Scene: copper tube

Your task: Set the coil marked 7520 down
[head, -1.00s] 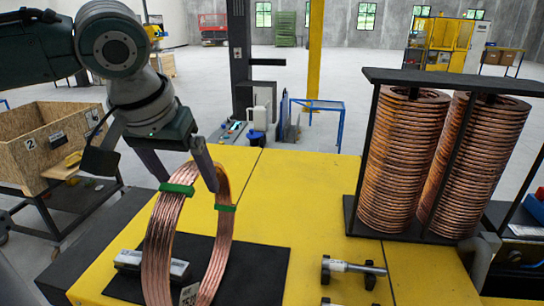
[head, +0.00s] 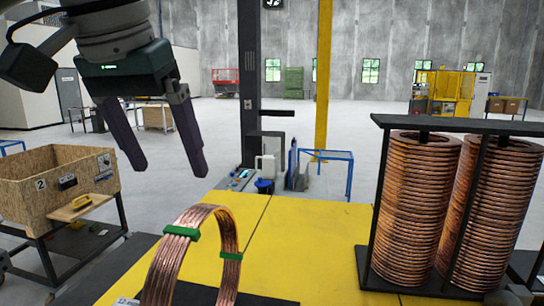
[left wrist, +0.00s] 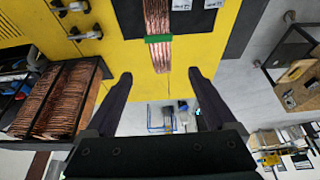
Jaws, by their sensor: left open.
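A copper coil (head: 177,252) with green bands stands upright on the black mat (head: 262,299) on the yellow table. Its lower part is cut off by the frame, and no marking on it can be read now. It also shows in the left wrist view (left wrist: 158,18), ahead of the fingers. My left gripper (head: 172,172) is open and empty, above and apart from the coil, and its fingers also show in the left wrist view (left wrist: 160,82). My right gripper is not in view.
A black rack (head: 368,225) with two tall stacks of copper coils (head: 420,210) stands on the right of the table. A wooden crate (head: 60,190) marked 2 is on a cart at the left. The yellow surface (head: 310,235) between coil and rack is clear.

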